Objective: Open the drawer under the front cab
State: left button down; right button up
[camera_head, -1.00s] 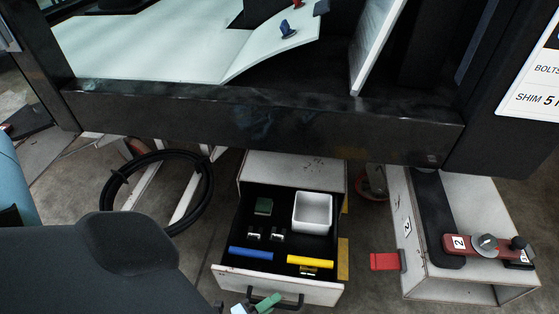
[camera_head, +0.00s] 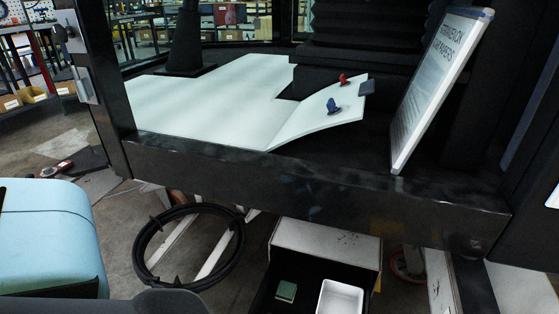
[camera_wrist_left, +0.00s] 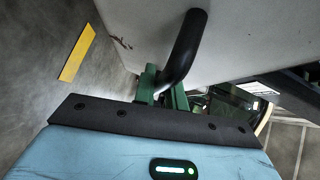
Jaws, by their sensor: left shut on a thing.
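The drawer (camera_head: 262,295) under the cab (camera_head: 310,195) stands open at the bottom of the head view. Only its back part shows there; its front and handle are below the picture. A green block (camera_head: 286,291) and a white bin (camera_head: 340,298) are inside. In the left wrist view the pale drawer front (camera_wrist_left: 240,35) carries a curved black handle (camera_wrist_left: 185,48). My left gripper (camera_wrist_left: 163,84) has its green fingers shut on this handle near one end. My right gripper is in neither view.
A black hose coil (camera_head: 188,246) hangs left of the drawer beneath the cab's front edge. A leaning white sign board (camera_head: 437,90) and small red and blue knobs (camera_head: 333,105) are on the cab. A yellow strip (camera_wrist_left: 77,53) lies on the floor.

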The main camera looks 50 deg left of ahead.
pick_arm(q)
jog(key=c, duration=1.5)
grip_release()
jog(key=shift+o, duration=0.2)
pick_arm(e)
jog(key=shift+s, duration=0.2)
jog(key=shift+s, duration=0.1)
pick_arm(q)
jog(key=p+v, duration=0.1)
jog(key=v, duration=0.7)
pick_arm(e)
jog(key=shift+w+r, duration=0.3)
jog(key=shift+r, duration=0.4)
pick_arm(q)
jog(key=shift+w, duration=0.1)
